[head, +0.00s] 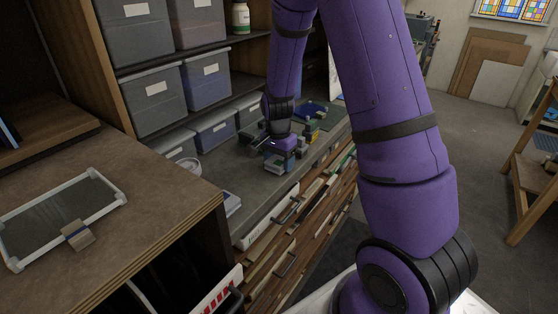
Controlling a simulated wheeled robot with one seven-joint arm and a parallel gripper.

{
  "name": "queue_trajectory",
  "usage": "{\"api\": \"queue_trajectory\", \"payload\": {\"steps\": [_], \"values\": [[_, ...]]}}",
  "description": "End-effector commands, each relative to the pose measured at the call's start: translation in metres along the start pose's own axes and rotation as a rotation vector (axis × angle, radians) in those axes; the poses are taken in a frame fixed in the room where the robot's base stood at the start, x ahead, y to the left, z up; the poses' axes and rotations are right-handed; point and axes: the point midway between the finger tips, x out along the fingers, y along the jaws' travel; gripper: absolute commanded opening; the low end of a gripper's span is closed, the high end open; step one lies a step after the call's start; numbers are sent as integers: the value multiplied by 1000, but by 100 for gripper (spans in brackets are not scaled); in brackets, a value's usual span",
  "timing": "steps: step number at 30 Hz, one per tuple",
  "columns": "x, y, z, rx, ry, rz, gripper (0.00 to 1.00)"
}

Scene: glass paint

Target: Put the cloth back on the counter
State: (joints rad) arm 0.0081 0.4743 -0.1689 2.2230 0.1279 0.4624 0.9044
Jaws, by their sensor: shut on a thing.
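My gripper (279,156) is low over the grey counter (238,180), at the end of my purple arm. It is small and dark in the head view, and its fingertips are hard to make out. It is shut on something. A small grey-blue patch shows just under the hand; it may be the cloth, but it is too small to be sure. I cannot tell whether it touches the counter top.
Small blocks and tools stand close around my gripper. Grey lidded bins (155,100) line the shelves behind. A white bowl (188,165) sits left on the counter. A framed glass panel (62,215) lies on the brown bench at the front left. Drawers (300,215) run below the counter.

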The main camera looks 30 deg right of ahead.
Motion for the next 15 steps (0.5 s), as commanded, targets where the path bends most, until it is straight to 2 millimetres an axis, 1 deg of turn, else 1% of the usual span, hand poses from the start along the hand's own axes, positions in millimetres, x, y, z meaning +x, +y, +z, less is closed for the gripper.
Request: {"api": "queue_trajectory", "payload": {"steps": [9, 10, 11, 12, 13, 15], "values": [[4, 0, 0, 0, 0, 0, 44], [4, 0, 0, 0, 0, 0, 68], [3, 0, 0, 0, 0, 0, 75], [3, 0, 0, 0, 0, 0, 84], [4, 0, 0, 0, 0, -1, 89], [4, -1, 0, 0, 0, -1, 89]]}}
